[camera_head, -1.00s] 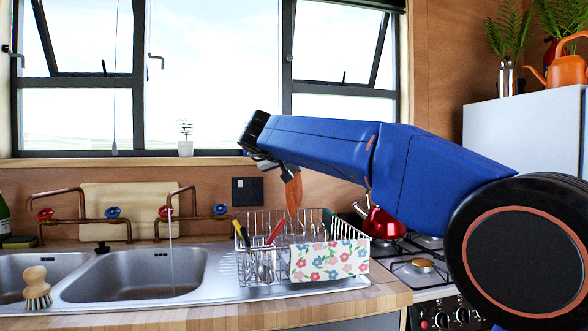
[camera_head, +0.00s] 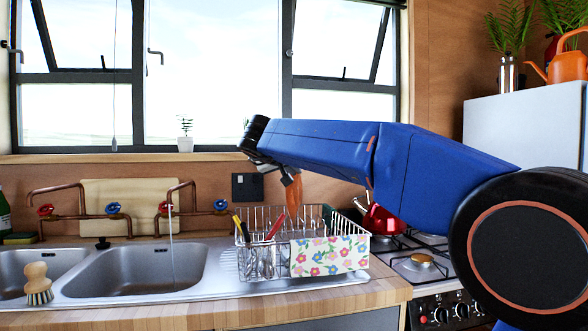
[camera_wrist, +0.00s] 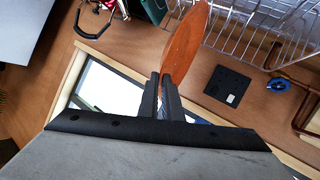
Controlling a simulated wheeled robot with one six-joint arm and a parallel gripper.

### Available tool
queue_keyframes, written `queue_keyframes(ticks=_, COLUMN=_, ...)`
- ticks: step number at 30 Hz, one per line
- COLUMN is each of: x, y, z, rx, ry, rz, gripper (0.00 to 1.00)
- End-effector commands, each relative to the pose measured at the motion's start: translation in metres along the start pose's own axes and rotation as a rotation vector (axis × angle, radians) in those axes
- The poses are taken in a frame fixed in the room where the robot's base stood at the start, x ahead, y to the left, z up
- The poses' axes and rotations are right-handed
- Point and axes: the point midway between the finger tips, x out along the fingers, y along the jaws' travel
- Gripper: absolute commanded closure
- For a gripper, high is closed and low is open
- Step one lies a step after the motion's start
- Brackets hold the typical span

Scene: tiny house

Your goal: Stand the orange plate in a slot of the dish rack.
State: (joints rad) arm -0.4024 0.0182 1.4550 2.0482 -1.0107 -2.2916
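The orange plate (camera_head: 294,192) is held on edge, nearly upright, over the dish rack. My gripper (camera_head: 272,165) is shut on its upper edge. In the wrist view the plate (camera_wrist: 187,40) sticks out from between the two fingers of my gripper (camera_wrist: 163,90). The wire dish rack (camera_head: 245,262) stands on the draining board, and its wires show in the wrist view (camera_wrist: 255,25). The plate's lower edge is around the height of the rack's top rim. I cannot tell whether it is between any wires.
A flowered cloth (camera_head: 330,256) hangs over the rack's front. Utensils with red (camera_head: 276,228) and yellow handles stand in its left part. A red kettle (camera_head: 382,220) is on the stove to the right. The sink (camera_head: 135,272) with copper taps is left.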

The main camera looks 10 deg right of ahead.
Motion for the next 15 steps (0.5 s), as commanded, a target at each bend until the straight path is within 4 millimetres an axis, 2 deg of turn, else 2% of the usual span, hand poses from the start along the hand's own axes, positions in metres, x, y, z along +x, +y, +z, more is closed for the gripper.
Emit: queue_keyframes(ticks=15, x=0.003, y=-0.0032, z=0.0086, rx=0.0, ry=0.001, rz=-0.001, gripper=1.0)
